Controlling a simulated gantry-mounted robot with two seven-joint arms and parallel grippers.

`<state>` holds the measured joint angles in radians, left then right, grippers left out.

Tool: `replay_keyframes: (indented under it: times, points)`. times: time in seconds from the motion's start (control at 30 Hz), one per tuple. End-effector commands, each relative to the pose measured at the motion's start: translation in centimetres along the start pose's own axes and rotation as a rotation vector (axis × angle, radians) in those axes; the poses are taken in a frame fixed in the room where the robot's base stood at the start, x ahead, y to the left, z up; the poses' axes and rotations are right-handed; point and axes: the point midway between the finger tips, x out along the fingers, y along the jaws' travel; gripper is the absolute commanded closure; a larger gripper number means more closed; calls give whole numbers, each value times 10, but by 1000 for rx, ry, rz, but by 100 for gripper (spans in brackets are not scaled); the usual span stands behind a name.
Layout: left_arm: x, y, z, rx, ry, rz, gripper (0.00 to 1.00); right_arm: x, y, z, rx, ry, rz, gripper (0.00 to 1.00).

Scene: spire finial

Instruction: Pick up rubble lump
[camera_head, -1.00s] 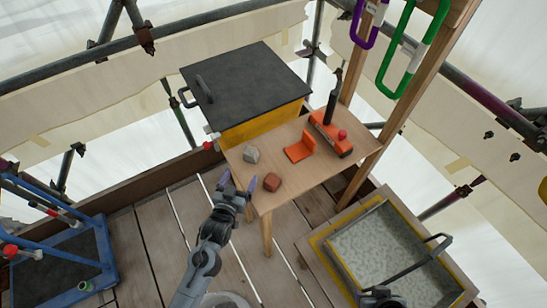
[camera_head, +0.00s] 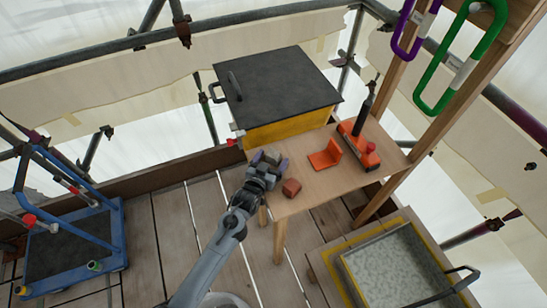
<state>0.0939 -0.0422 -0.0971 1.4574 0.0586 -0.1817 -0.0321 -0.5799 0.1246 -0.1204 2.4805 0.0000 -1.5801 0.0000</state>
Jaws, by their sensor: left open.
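Two small lumps are on the wooden table (camera_head: 318,186). The grey lump (camera_head: 270,157) is near the table's left end and partly hidden by my left gripper. The red-brown lump (camera_head: 291,187) lies by the front edge, just right of the gripper. My left gripper (camera_head: 267,162) is open, with its purple-tipped fingers around or just above the grey lump. I cannot tell whether they touch it. My right gripper is out of view.
A yellow box with a black lid (camera_head: 275,87) stands behind the table's left end. An orange bracket (camera_head: 325,155) and an orange tool (camera_head: 358,146) are farther right on the table. A blue cart (camera_head: 75,243) is at left, a grey-filled tray (camera_head: 398,262) at lower right.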

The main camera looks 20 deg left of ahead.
Motion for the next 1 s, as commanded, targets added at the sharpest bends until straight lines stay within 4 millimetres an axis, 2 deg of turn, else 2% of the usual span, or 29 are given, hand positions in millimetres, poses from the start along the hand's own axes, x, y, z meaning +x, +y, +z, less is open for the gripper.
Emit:
replay_keyframes:
  times: [0.27, 0.7, 1.0]
  points:
    - [2, 0, 0, 0, 0, 0, 14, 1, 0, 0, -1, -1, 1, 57]
    - [2, 0, 0, 0, -1, 0, 80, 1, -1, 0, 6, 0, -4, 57]
    - [2, 0, -2, 1, 1, 0, 80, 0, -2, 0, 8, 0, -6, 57]
